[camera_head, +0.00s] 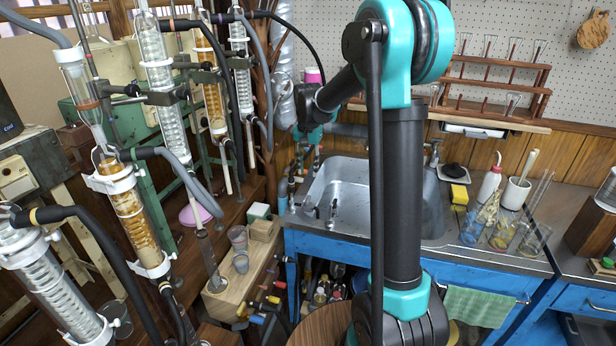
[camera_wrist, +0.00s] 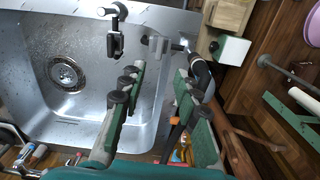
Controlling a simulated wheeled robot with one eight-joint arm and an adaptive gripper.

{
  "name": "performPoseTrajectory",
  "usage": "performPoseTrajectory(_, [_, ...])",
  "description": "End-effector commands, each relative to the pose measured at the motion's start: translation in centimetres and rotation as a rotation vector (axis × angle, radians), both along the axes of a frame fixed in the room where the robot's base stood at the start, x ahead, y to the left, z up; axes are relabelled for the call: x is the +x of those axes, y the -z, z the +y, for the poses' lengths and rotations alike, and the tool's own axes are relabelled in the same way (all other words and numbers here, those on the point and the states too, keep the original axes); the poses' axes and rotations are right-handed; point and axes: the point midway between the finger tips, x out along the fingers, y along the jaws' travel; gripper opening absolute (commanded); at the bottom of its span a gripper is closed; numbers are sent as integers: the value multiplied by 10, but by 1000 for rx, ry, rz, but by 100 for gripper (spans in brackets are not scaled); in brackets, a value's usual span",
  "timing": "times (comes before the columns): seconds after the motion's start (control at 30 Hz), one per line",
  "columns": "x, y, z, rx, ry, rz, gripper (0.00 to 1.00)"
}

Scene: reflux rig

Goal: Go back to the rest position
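My gripper (camera_head: 306,152) hangs at the back left corner of the steel sink (camera_head: 335,180) in the head view, with its fingers pointing down. It also shows in the wrist view (camera_wrist: 158,82), where its two green-padded fingers stand apart with nothing between them. The sink basin (camera_wrist: 35,95) with its drain (camera_wrist: 67,73) lies below and left of the fingers. My teal and black arm covers part of the sink in the head view.
Glass condensers (camera_head: 155,75) with hoses and clamps crowd the left. A wooden block (camera_head: 232,290) with cups stands left of the sink. A yellow sponge (camera_head: 459,194), a white bottle (camera_head: 490,184) and beakers (camera_head: 502,235) stand right. A tube rack (camera_head: 500,85) hangs behind.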

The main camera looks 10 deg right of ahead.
Motion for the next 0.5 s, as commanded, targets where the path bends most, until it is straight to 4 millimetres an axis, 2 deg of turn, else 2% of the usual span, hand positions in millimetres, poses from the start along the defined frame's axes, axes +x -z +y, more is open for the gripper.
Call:
performPoseTrajectory(0.37, [-1, -2, -1, 0, -2, -1, 32])
performPoseTrajectory(0.5, [-18, -2, -10, 3, -25, -21, 32])
